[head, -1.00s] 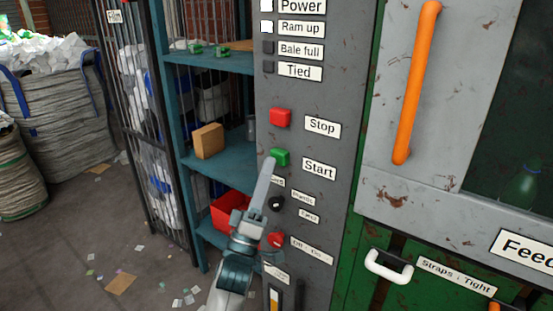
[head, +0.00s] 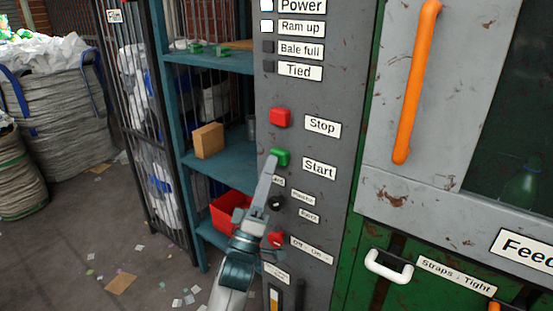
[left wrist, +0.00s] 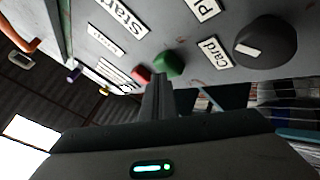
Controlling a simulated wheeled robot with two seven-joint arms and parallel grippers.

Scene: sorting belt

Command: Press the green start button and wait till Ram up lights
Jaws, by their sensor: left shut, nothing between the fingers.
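The green start button (head: 281,156) sits on the grey control panel (head: 330,150), left of the Start label. My left gripper (head: 271,160) is shut and empty, its tips at the button's left edge in the head view. In the left wrist view the shut fingers (left wrist: 155,80) point at the green button (left wrist: 169,63); whether they touch it I cannot tell. The Ram up lamp (head: 267,26) shows white, like the Power lamp (head: 267,5) above it. The Bale full lamp (head: 268,47) and Tied lamp (head: 268,67) are dark. My right gripper is out of view.
The red stop button (head: 280,117) is just above the green one. A black selector knob (head: 276,203) and a red switch (head: 276,240) are below, close to my left arm. A blue shelf (head: 215,160) with a cardboard box (head: 208,140) stands left of the panel.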

